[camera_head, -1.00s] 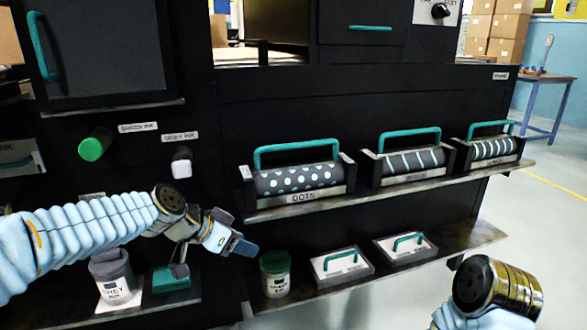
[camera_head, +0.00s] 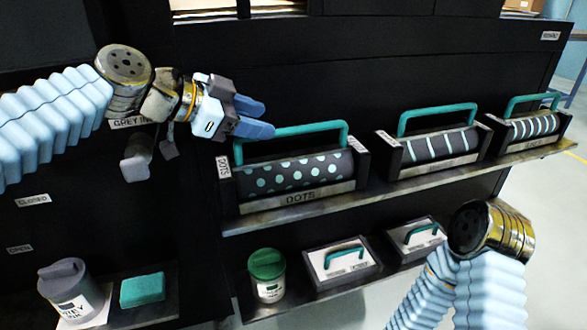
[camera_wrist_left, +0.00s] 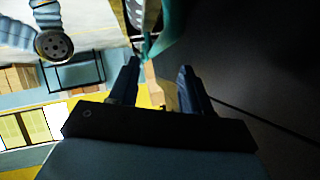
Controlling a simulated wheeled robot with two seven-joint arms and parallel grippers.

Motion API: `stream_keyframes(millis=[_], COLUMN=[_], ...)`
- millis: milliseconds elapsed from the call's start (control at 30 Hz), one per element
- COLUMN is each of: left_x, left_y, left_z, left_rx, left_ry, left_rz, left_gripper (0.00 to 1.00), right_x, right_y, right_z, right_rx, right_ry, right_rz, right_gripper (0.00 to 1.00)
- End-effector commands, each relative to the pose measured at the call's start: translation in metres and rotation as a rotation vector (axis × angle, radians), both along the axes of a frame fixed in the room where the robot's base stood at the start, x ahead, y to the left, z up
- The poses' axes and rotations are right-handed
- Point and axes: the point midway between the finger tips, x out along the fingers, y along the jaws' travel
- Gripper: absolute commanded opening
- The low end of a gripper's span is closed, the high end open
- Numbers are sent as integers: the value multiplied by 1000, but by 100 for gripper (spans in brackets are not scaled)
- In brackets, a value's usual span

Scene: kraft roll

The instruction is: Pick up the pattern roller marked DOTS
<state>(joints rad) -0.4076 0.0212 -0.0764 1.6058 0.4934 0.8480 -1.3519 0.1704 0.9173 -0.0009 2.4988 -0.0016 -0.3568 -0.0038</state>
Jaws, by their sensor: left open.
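The pattern roller marked DOTS (camera_head: 297,176) is black with pale teal dots and has a teal bar handle (camera_head: 347,135). It sits in its cradle on the upper shelf, left of two striped rollers. My left gripper (camera_head: 262,118) is open at the left end of the handle and overlaps it in the head view. I cannot tell whether it touches. In the left wrist view my left gripper (camera_wrist_left: 155,75) has its fingers apart, with teal handle (camera_wrist_left: 170,35) just beyond the tips. My right arm shows at lower right, but its gripper is out of view.
Two striped rollers (camera_head: 440,145) (camera_head: 522,126) stand to the right on the same shelf (camera_head: 400,187). Below are a green-lidded jar (camera_head: 267,275) and two stamp-like blocks with teal handles (camera_head: 342,262) (camera_head: 418,236). A grey ink jar (camera_head: 72,290) and teal block (camera_head: 142,290) sit lower left.

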Motion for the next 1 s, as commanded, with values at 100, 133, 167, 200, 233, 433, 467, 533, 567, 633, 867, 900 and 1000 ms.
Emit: stream_keyframes(millis=[100, 133, 167, 200, 233, 433, 467, 533, 567, 633, 867, 900, 1000], left_x=[7, 8, 9, 10, 11, 23, 25, 29, 30, 31, 31, 31, 31], left_y=[-12, -13, -14, -17, -19, -45, -48, -53, -54, -55, -55, -55, -55], left_z=[-7, -8, -9, -10, -12, -27, -29, -32, -33, -34, -34, -34, -34], left_rx=[1, 0, 0, 1, 1, 1, 1, 0, 0, 1, 0, 0, 0], left_ry=[0, -1, 0, 1, 1, 3, 2, 2, 2, 0, 1, 1, 1], left_rz=[-1, 0, 0, 0, -1, -2, -1, 0, 0, 1, 2, 2, 2], left_gripper=[48, 48, 48, 48, 48, 48, 48, 48, 48, 48, 39, 33, 17], right_x=[0, 0, 0, 0, 0, 0, 0, 0, 0, 0, 0, 0, 0], right_y=[0, 0, 0, 0, 0, 0, 0, 0, 0, 0, 0, 0, 0], right_z=[0, 0, 0, 0, 1, 3, 3, 3, 3, 3, 3, 3, 3], right_rx=[0, 0, 0, 0, 0, 0, 0, 0, -1, -1, -1, -1, -1], right_ry=[0, 0, 0, 0, 0, -1, -1, -1, -1, -2, -1, -1, -1], right_rz=[0, 0, 0, 0, 0, 0, 0, 0, 0, -1, 0, 0, 0], right_gripper=[48, 48, 48, 48, 48, 48, 48, 48, 48, 48, 48, 48, 48])
